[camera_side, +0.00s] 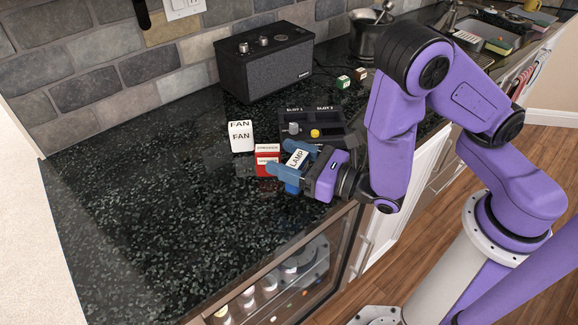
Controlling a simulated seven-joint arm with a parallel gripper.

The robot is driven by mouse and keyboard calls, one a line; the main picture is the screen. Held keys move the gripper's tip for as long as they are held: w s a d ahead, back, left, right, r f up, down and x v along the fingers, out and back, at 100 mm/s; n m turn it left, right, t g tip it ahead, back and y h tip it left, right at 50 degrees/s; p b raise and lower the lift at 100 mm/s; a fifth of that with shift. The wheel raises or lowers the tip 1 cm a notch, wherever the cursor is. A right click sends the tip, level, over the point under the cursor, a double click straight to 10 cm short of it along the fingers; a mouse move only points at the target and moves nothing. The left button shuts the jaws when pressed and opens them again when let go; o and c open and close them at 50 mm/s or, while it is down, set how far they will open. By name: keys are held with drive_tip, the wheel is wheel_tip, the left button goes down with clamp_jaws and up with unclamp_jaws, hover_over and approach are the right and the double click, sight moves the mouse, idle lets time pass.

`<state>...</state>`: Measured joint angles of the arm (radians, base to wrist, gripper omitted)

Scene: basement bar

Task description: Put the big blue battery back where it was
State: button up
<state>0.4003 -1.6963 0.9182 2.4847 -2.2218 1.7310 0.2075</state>
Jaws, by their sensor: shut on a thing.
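The big blue battery (297,159) is a blue block with a white label reading LAMP. My gripper (289,160) is shut on it, with its blue fingers along the sides, near the counter's front edge. The fingers hide part of the block, and I cannot tell whether it touches the counter. A dark holder (328,122) marked SLOT 1 and SLOT 2 lies just behind it. A grey round piece (293,128) and a yellow round piece (315,133) show at the holder's front.
A red labelled block (266,158) stands close at the left of my gripper. A white FAN block (241,136) is farther left. A black speaker (265,62), small green (343,82) and red-brown (360,73) cubes and a metal pot (368,36) are behind. The left counter is clear.

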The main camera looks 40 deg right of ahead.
drive_tip(key=shift+f, duration=1.2)
drive_tip(key=shift+f, duration=0.15)
drive_tip(key=o, duration=1.3)
drive_tip(key=shift+v, duration=3.8)
drive_tip(key=shift+d+r, duration=0.1)
drive_tip(key=shift+r, duration=0.15)
